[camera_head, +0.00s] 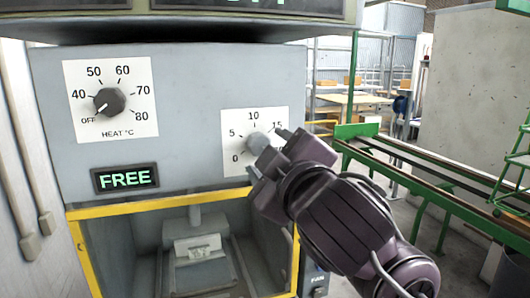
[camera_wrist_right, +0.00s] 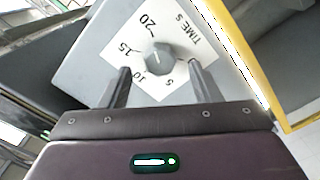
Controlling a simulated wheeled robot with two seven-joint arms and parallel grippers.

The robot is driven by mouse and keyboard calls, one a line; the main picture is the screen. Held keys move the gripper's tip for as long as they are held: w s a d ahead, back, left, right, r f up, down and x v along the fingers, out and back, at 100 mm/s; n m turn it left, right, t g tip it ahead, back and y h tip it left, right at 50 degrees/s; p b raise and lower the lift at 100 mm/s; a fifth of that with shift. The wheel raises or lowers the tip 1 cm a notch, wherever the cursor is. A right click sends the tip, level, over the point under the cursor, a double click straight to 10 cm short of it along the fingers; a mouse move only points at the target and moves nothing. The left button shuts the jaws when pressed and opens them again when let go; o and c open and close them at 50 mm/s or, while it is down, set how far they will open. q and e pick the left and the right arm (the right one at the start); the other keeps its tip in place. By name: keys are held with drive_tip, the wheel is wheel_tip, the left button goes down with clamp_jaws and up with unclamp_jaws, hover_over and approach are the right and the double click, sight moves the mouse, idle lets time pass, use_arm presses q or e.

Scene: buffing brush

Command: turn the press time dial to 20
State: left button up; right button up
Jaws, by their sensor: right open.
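The press time dial (camera_head: 258,143) is a grey knob on a white plate marked 0, 5, 10 and 15 in the head view; the 20 is hidden there behind my right gripper (camera_head: 269,153). In the right wrist view the knob (camera_wrist_right: 160,58) shows with the 5, 10, 15, 20 and "TIME S" marks around it. My right gripper (camera_wrist_right: 160,69) is open there, with one finger to each side and the knob slightly beyond and between the tips. I cannot tell whether a finger touches it. The knob's setting is too unclear to read. My left gripper is not in view.
A heat dial (camera_head: 110,101) points at OFF on the same grey panel (camera_head: 190,90). A lit display reading FREE (camera_head: 125,178) is below it. A yellow-framed opening (camera_head: 150,207) lies under the panel. A green-railed conveyor (camera_head: 420,185) stands to the right.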

drive_tip(key=v, duration=0.4)
drive_tip(key=shift+s+d, duration=0.1)
drive_tip(key=shift+s, duration=0.2)
